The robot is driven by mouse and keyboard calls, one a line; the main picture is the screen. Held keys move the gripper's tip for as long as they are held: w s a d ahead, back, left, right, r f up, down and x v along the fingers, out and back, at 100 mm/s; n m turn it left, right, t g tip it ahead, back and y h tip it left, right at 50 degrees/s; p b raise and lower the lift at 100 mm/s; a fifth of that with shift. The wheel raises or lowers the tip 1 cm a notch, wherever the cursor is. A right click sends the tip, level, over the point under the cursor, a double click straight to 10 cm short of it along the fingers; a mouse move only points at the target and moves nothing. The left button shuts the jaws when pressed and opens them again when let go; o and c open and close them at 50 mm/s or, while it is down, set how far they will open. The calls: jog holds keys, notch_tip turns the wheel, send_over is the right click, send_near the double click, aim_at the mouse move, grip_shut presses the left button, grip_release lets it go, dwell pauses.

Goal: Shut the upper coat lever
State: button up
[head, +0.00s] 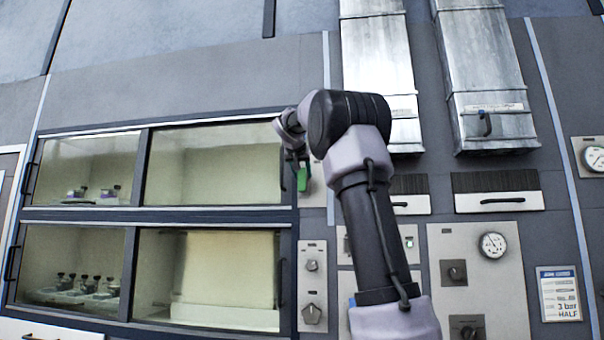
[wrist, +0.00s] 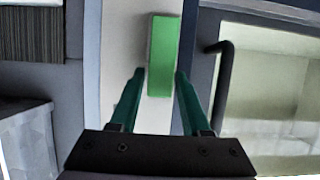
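A bright green lever grip (wrist: 164,40), which I take as the upper coat lever, stands on a pale panel in the wrist view. In the head view the green piece (head: 303,180) shows just right of the upper cabinet, below my wrist. My gripper (wrist: 159,72) has its two teal fingers apart, with the near end of the green grip between the tips. The right fingertip is close to the grip's edge; I cannot tell whether it touches. In the head view my arm hides most of the gripper. The lever's pivot is hidden.
A black cabinet handle (wrist: 222,85) is close to the right finger in the wrist view. Glazed upper (head: 215,165) and lower (head: 205,270) cabinets stand at left. Below the lever is a panel with knobs (head: 312,285). Metal ducts (head: 380,70) and gauges (head: 492,245) are at right.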

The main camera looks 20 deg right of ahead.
grip_shut()
dwell(1.2)
